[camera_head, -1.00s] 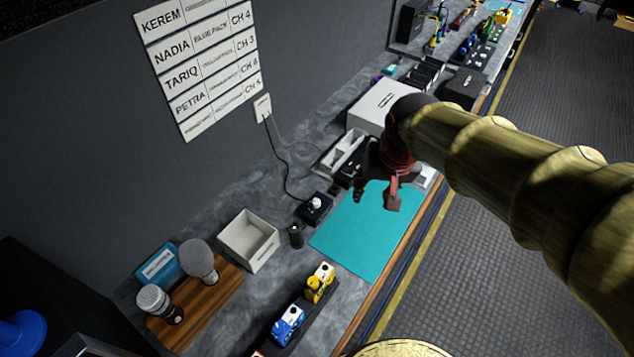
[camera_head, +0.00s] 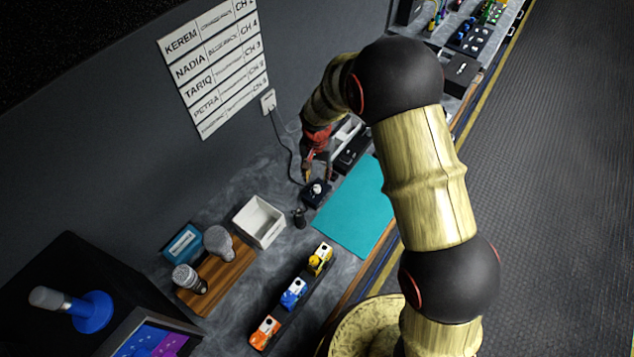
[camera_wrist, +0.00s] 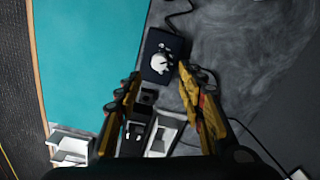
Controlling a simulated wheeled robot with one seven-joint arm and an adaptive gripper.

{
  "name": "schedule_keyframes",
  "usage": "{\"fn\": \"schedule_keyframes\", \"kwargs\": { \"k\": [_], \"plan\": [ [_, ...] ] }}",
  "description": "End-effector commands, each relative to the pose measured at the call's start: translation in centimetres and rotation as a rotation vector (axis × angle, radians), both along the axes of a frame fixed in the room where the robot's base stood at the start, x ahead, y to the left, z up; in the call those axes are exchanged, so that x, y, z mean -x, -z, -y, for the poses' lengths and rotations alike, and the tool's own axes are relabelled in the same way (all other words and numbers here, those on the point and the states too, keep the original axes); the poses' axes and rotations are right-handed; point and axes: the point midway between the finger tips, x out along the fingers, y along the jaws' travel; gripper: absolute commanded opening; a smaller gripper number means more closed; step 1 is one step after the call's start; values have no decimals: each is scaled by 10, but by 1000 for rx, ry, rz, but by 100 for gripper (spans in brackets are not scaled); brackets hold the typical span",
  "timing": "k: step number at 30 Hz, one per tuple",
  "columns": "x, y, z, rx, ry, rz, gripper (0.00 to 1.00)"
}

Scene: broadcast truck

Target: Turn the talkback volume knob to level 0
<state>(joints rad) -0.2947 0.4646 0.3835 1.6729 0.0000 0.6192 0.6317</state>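The talkback volume knob (camera_head: 317,188) is a small white knob on a dark box (camera_head: 309,198) that sits on the grey counter beside the teal mat. In the wrist view the white knob (camera_wrist: 162,60) stands on top of the dark box (camera_wrist: 149,76), just beyond my fingertips. My gripper (camera_head: 318,175) is over the back side of the box, its fingers pointing down. In the wrist view my gripper (camera_wrist: 158,75) is open, with one finger on each side of the line to the knob and nothing between them. I cannot read any level marks.
The teal mat (camera_head: 350,215) lies beside the box. White and dark trays (camera_head: 350,140) stand behind. A cable (camera_head: 291,160) runs from the wall socket to the box.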

Motion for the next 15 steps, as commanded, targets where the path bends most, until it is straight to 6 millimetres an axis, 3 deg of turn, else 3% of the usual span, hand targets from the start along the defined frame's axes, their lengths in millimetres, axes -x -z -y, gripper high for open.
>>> {"fn": "schedule_keyframes", "kwargs": {
  "k": [9,15],
  "plan": [
    [2,49,1,2,-1,-5,39],
    [1,65,1,1,-1,-3,39]
  ]
}}
